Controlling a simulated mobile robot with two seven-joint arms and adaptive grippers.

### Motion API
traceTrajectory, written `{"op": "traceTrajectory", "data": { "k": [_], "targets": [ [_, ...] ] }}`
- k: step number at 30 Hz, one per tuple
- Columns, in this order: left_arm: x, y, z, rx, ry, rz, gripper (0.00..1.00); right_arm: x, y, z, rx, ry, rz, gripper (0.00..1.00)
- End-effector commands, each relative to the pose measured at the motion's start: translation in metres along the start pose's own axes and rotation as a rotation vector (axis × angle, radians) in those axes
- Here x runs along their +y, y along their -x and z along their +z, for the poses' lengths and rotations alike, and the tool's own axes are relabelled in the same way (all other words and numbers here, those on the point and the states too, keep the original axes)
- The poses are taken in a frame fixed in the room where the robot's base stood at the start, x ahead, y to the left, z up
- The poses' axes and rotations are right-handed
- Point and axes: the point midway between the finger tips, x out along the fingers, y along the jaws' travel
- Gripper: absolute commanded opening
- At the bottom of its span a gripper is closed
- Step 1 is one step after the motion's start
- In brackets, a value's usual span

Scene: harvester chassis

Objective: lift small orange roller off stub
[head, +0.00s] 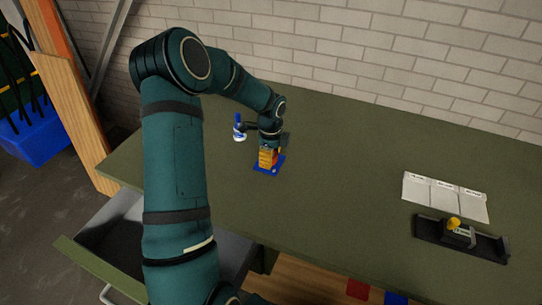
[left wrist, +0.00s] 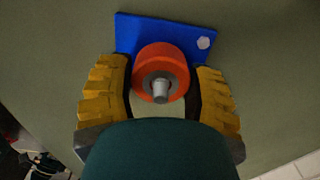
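The small orange roller (left wrist: 151,62) sits on a grey stub (left wrist: 160,90) in the left wrist view. A blue plate (left wrist: 128,33) with a pale hexagonal spot lies behind them on the green tabletop. My left gripper (left wrist: 162,80) has its yellow ribbed fingers on either side of the roller, open, with narrow gaps showing. In the head view my left gripper (head: 268,157) points down over the blue plate (head: 262,171) and mostly hides the roller. My right gripper is not in view.
A blue and white bottle (head: 239,133) stands just behind and left of the gripper. A white card (head: 445,196) and a black holder with a yellow-topped part (head: 487,246) lie at the right. An open drawer (head: 125,235) is below the table's left side. The middle tabletop is clear.

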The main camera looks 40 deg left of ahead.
Motion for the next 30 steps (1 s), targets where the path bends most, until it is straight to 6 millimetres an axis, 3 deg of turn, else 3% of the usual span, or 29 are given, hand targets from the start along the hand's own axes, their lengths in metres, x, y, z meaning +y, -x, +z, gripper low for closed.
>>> {"op": "traceTrajectory", "data": {
  "k": [1,3,11,30],
  "targets": [
    [0.000,0.000,0.000,0.000,0.000,0.000,0.30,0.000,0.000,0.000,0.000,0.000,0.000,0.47],
    [0.000,0.000,0.000,0.000,0.000,0.000,0.10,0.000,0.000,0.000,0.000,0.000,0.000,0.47],
    [0.000,0.003,0.000,0.000,0.000,0.000,0.10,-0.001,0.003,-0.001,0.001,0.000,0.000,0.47],
    [0.000,0.033,0.000,0.000,0.000,0.000,0.10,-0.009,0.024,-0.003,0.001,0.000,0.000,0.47]
  ]
}}
